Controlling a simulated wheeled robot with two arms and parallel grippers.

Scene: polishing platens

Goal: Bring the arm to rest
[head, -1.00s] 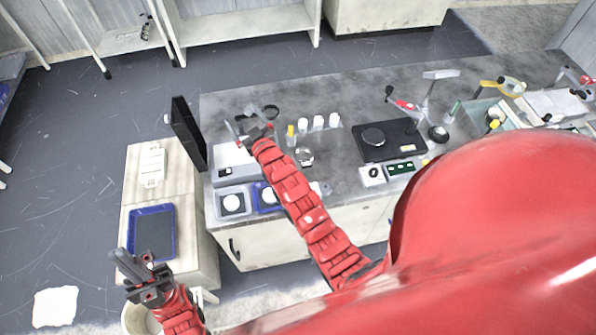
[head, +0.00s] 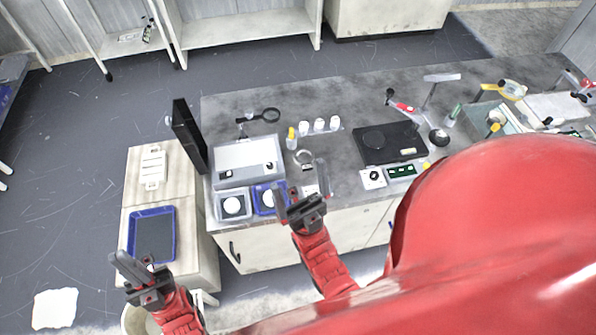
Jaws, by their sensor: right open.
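My right gripper (head: 302,196) is at the front edge of the grey workbench (head: 330,95), with its fingers apart and nothing between them. Its red arm is folded back toward my body, and the gripper partly covers a blue-rimmed tray behind it.
A grey-white machine (head: 247,160), two small trays with white discs, white bottles (head: 320,125) and a black plate device (head: 385,143) stand on the bench. A dark upright panel (head: 188,136) is at its left end. A blue tray (head: 173,236) lies on the side table.

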